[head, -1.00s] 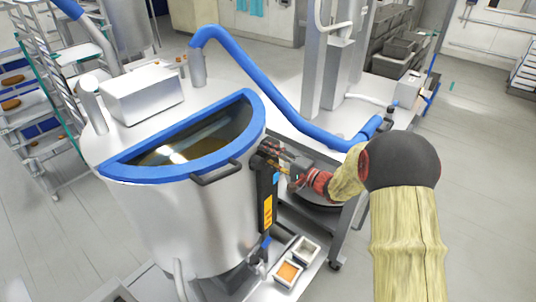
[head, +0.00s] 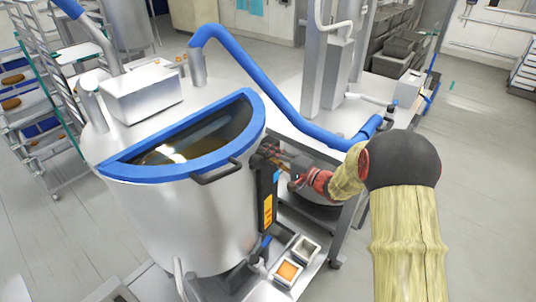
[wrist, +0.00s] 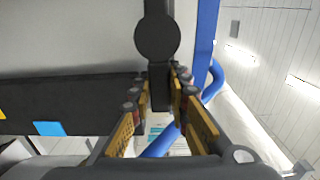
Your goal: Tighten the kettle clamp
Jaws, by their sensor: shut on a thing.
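The kettle (head: 190,225) is a large steel vessel with a blue rim (head: 180,172) and an open half-round mouth, in the head view. My gripper (head: 270,154) is at its right side, just below the rim. In the wrist view, the clamp (wrist: 157,38) shows as a dark round knob with a dark stem running down between my fingers. My gripper (wrist: 162,88) is shut on that stem, with yellow pads on both sides. In the head view my fingers largely hide the clamp.
A dark upright box with an orange label (head: 267,211) is on the kettle's side below my gripper. A blue hose (head: 275,90) arches behind my arm. Small containers (head: 288,271) stand low in front. Open floor lies at right.

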